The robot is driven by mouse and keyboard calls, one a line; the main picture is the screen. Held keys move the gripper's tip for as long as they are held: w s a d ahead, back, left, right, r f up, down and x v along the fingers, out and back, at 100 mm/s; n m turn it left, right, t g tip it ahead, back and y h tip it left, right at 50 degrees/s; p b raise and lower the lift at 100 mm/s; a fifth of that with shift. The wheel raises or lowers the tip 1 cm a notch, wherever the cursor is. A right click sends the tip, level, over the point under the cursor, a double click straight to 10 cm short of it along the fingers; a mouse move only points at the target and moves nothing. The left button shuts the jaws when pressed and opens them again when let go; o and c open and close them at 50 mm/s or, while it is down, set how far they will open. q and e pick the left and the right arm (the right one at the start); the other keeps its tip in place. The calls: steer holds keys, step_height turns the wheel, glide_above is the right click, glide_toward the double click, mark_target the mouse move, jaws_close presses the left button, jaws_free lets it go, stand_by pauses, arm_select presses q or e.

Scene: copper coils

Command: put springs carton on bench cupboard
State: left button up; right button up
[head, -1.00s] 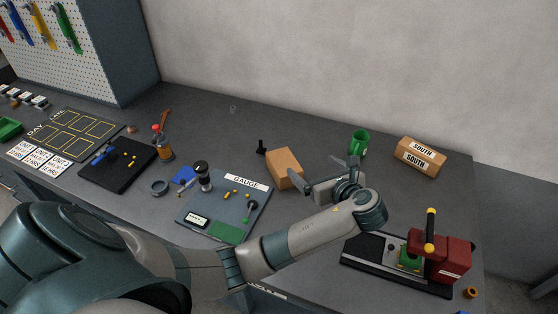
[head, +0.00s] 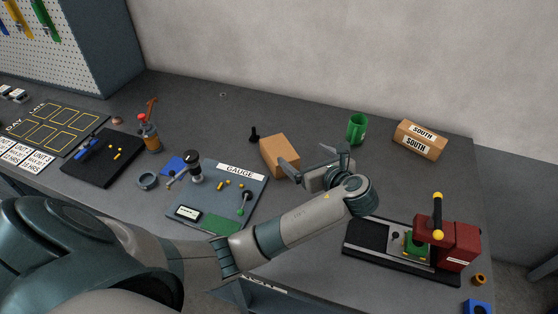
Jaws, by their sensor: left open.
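A plain brown carton (head: 279,156) sits on the bench near its middle; no label shows on the sides I see. A second brown carton (head: 420,141), with white SOUTH labels, stands at the back right. I cannot tell from lettering which is the springs carton. My left gripper (head: 303,158) is open and empty, just right of the plain carton. One finger overlaps the carton's near right edge in the picture; I cannot tell whether it touches. A blue-grey cabinet (head: 103,45) with a pegboard side stands at the back left; I cannot tell whether it is the bench cupboard. My right gripper is out of view.
A green mug (head: 356,129) stands behind my left gripper. A red press fixture (head: 460,244) is at the right front. The gauge board (head: 215,205), a black tray (head: 103,157) and a bottle (head: 151,138) are to the left. The bench's back strip is mostly clear.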

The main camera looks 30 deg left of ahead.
mark_target(284, 153)
arm_select(q)
step_height(284, 153, down, 6)
steer(key=b, duration=0.4)
steer(key=shift+r, duration=0.2)
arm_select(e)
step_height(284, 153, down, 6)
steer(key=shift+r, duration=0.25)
arm_select(q)
steer(key=p+x, duration=0.2)
steer(key=x, duration=1)
steer(key=shift+a, duration=0.1)
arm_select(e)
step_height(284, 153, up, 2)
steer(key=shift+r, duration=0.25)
arm_select(q)
steer(key=shift+r, duration=0.1)
